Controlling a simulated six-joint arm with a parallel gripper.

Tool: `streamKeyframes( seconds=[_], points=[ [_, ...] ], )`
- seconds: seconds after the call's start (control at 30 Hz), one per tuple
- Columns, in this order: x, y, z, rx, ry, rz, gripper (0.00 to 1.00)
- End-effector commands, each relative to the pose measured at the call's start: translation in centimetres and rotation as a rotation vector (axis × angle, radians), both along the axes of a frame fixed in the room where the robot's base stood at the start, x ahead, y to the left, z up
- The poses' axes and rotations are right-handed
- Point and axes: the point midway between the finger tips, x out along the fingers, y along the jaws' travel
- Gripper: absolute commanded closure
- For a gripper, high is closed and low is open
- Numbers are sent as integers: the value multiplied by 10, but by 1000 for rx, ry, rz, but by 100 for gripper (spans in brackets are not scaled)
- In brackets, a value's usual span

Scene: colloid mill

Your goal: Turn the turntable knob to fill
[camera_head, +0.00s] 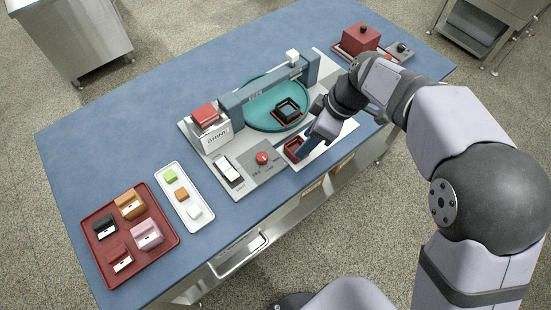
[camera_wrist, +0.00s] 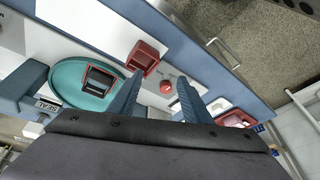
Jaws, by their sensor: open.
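The red knob (camera_head: 262,158) sits on a grey panel at the front of the machine, with small labels around it that I cannot read surely. It also shows in the wrist view (camera_wrist: 166,87), between and beyond my fingertips. The teal turntable (camera_head: 262,112) lies behind, carrying a dark square container (camera_head: 288,109). My gripper (camera_head: 312,132) is above the machine, to the right of the knob, near an open red square container (camera_head: 294,148). In the wrist view my gripper (camera_wrist: 158,92) has its two blue fingers apart with nothing held. The fingertips appear clear of the knob.
A white rocker switch (camera_head: 228,169) is left of the knob. A blue-grey beam (camera_head: 255,93) spans the turntable. A red tray (camera_head: 166,242) with several coloured blocks and a white tray (camera_head: 182,187) stand at left. A red lidded box (camera_head: 361,38) is at back right.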

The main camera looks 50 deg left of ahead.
Motion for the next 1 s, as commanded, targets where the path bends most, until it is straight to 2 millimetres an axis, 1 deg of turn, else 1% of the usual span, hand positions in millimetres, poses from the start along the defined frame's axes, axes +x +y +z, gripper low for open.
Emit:
streamKeyframes(
  seconds=[0.03, 0.1, 0.23, 0.3, 0.43, 0.57, 1.0],
  points=[
    [-18, 20, -11, 22, -3, 89, 56],
    [-35, 38, -14, 49, -6, 178, 56],
    [-53, 55, -17, 78, -11, 272, 56],
    [-56, 58, -17, 84, -11, 289, 56],
    [-57, 58, -17, 85, -10, 293, 56],
    [-59, 60, -24, 82, -9, 291, 56],
    [-73, 73, -72, 81, -10, 290, 56]
  ],
)
